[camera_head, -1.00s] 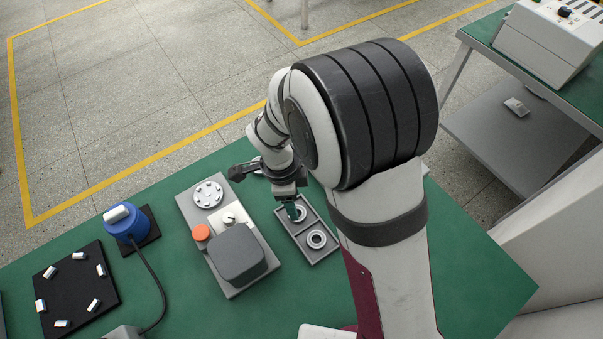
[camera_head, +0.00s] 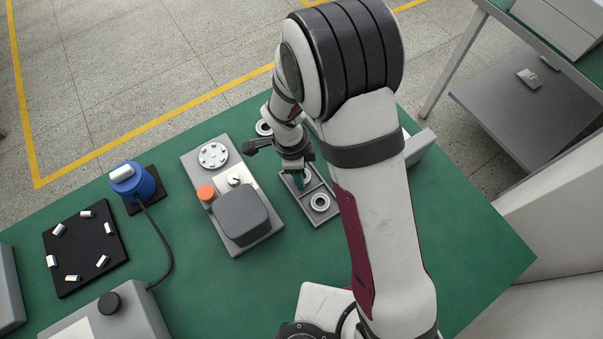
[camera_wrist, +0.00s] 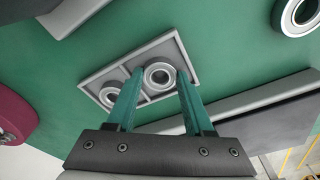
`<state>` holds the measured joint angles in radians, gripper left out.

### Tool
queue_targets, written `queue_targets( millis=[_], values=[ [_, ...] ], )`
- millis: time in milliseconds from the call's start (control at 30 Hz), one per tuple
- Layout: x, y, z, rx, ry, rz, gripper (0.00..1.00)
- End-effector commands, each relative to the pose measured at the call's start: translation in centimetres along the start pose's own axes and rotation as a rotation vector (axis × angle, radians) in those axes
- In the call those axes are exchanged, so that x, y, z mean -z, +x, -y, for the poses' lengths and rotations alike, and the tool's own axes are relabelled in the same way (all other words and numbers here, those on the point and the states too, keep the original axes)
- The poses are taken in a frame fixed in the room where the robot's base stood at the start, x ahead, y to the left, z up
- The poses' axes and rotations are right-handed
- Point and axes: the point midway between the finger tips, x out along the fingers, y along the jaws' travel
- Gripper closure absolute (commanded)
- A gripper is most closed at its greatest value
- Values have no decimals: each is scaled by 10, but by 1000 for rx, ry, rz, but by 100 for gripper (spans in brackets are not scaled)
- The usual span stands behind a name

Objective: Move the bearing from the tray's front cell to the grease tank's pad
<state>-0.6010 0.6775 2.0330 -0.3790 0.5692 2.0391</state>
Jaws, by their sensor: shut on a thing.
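The tray (camera_head: 326,218) is a grey two-cell holder on the green table, with a metal ring bearing in each cell. My gripper (camera_head: 300,183) points down at the tray's far cell in the head view. In the wrist view, my gripper (camera_wrist: 160,82) is shut on the bearing (camera_wrist: 160,75) of that cell, one green finger on each side. The bearing still appears inside its cell. The other bearing (camera_head: 319,201) lies in the nearer cell, and the left finger partly covers it in the wrist view.
A grey fixture (camera_head: 240,247) with an orange button and a dark block stands left of the tray. A blue cylinder (camera_head: 133,185) stands on a black pad further left. A black mat (camera_head: 85,250) holds several small parts. Another ring (camera_head: 264,128) lies beyond the gripper.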

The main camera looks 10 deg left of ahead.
Motion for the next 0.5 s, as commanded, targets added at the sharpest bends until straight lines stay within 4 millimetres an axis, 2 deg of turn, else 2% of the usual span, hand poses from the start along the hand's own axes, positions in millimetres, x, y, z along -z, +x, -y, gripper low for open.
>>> queue_targets(
  millis=[67,167,400,500],
  values=[
    [0,-1,0,1,0,0,100],
    [1,-13,1,4,1,1,100],
    [9,-75,1,6,2,2,100],
    [9,-92,2,6,-11,1,100]
  ],
)
